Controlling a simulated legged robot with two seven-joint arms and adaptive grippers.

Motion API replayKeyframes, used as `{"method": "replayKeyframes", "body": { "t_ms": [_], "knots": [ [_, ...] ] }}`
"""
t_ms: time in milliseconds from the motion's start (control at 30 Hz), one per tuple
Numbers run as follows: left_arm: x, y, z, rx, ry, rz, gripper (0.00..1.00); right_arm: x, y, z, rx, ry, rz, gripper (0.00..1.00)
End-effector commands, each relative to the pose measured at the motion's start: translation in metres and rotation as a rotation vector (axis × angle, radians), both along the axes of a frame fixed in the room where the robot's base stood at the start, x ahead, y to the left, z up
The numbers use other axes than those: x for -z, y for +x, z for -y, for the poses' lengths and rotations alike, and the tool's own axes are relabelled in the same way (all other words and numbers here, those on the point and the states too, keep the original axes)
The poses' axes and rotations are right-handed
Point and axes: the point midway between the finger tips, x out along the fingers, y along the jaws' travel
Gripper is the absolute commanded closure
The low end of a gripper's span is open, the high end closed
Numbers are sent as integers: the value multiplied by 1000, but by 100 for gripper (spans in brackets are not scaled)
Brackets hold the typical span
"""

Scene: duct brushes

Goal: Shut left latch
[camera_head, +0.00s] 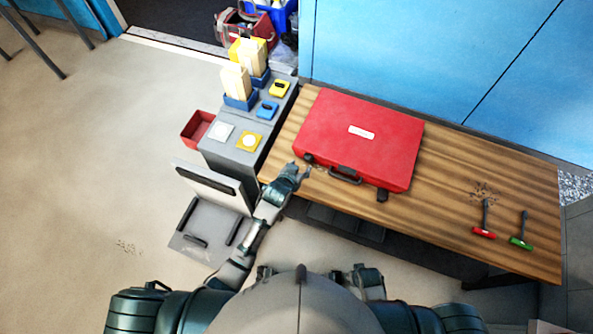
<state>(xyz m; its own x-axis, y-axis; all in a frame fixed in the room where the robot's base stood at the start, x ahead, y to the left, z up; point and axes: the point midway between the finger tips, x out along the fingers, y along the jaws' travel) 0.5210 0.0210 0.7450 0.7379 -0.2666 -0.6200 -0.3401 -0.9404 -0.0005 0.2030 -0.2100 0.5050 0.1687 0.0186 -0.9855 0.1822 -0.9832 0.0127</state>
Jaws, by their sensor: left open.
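A red case (365,125) lies with its lid down on the wooden table, its black handle (345,176) facing me. The left latch (308,158) is a small dark piece at the case's front left corner. The right latch (382,195) is a dark tab at the front right, hanging below the case's edge. My left gripper (304,172) is open and empty, just in front of the left latch; I cannot tell if it touches it. The left latch is too small to tell its exact position. I cannot make out my right gripper.
The wooden table (440,190) holds a red-handled tool (484,232) and a green-handled tool (521,242) at right. A grey cabinet (238,165) with blue and yellow items stands close left of my left gripper. A red bin (197,128) is beyond it.

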Motion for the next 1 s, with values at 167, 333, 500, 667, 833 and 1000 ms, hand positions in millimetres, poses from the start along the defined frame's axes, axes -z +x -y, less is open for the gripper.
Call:
{"method": "replayKeyframes", "body": {
  "t_ms": [167,333,500,667,833,1000],
  "knots": [
    [-17,-21,-7,1,-1,0,48,0,0,0,0,0,0,48],
    [-23,-28,-10,0,0,-1,48,0,0,0,0,0,-1,48],
    [-23,-28,-10,0,0,-1,48,0,0,0,0,0,-1,48],
    [-23,-28,-10,0,0,-1,48,0,1,0,0,0,-1,48],
    [-23,-28,-10,0,0,-1,48,0,1,0,0,0,-1,48],
    [1,-37,-19,-10,14,-47,48,-1,2,0,-1,1,4,48]
  ]
}}
